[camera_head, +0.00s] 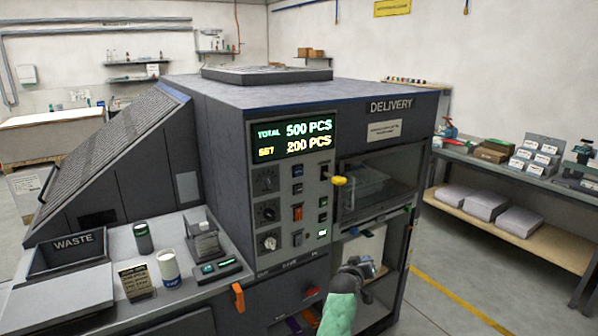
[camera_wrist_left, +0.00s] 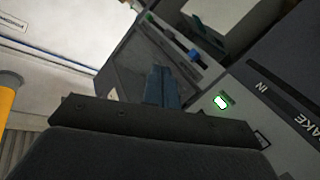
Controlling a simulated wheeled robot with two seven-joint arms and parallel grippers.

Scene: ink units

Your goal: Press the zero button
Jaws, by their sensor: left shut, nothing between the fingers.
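The control panel (camera_head: 294,200) is on the front of the dark machine, below a display reading total 500 and set 200 pieces. It has knobs on the left and small buttons on the right. The labels are too small to read, so I cannot tell which button is zero. A lit white-green button (camera_head: 322,233) is at the panel's lower right; a lit button (camera_wrist_left: 220,101) also shows in the left wrist view. My left gripper (camera_head: 366,267) is shut and empty, below and right of the panel, in front of the machine's lower opening. My right gripper is not in view.
A yellow-knobbed lever (camera_head: 338,181) sticks out right of the panel. The glazed delivery bay (camera_head: 375,188) is beside it. A shelf bench (camera_head: 510,200) stands at right.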

